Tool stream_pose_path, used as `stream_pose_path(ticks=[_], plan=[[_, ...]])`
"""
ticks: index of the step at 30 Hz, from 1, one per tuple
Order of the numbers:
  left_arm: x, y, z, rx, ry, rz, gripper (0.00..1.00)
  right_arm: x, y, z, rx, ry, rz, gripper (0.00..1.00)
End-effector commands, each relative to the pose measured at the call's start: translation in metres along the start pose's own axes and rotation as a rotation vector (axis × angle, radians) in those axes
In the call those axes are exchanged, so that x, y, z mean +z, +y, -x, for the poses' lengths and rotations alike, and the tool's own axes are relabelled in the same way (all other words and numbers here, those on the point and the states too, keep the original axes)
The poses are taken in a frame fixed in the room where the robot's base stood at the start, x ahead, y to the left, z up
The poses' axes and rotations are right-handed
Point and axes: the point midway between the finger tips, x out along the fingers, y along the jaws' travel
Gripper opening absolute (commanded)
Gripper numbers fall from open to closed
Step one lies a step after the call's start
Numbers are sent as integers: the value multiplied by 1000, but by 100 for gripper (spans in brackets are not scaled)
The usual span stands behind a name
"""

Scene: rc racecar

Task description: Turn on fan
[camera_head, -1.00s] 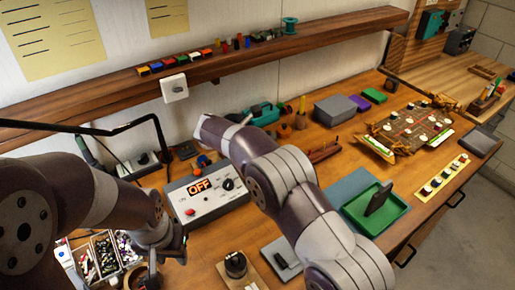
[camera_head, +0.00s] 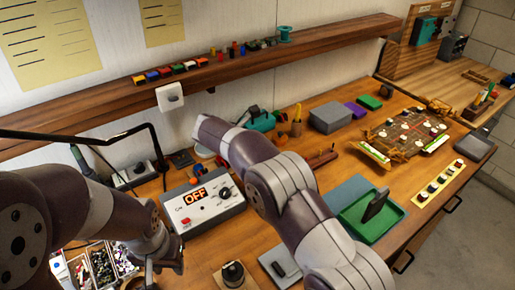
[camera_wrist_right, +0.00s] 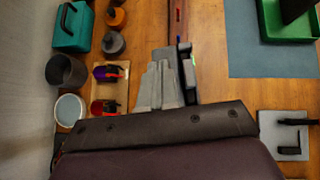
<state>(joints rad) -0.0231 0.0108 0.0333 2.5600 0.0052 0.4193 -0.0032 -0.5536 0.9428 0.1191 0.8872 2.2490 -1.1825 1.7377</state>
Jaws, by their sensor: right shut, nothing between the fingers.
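No fan can be made out for certain in either view. A white wall switch (camera_head: 170,97) sits under the front edge of the shelf. A grey control box (camera_head: 203,201) on the bench shows "OFF" in lit orange letters, with a red switch and a black knob. My left gripper (camera_head: 166,262) is low at the left, in front of the box and above the parts bins; its fingers are too unclear to judge. My right arm reaches across the bench beyond the box, its fingers hidden in the head view. In the right wrist view my right gripper (camera_wrist_right: 168,82) is shut and empty above the bench.
A green tray (camera_head: 393,222) lies right of my right arm. A teal case (camera_wrist_right: 74,26), a dark cup (camera_wrist_right: 66,70) and a wooden rack (camera_wrist_right: 104,88) stand near the right gripper. A black lamp arm (camera_head: 70,134) crosses the left. A wooden shelf (camera_head: 250,72) runs above.

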Motion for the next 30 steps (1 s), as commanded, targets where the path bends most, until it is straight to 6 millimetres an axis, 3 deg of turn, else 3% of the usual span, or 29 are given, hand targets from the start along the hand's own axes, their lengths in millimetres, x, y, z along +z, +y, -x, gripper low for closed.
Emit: stream_pose_path(ticks=[11, 14, 24, 30], plan=[[0, 0, -2, 0, 0, 0, 39, 0, 0, 4, 0, 0, 0, 0], [1, 0, -7, 0, 0, 0, 39, -1, 1, 18, 4, -1, 0, 0], [3, 0, -22, 0, 0, 0, 39, -1, 1, 95, 3, 0, 0, 0], [3, 0, -23, 0, 0, 0, 39, 0, 0, 122, 1, 0, -1, 0]])
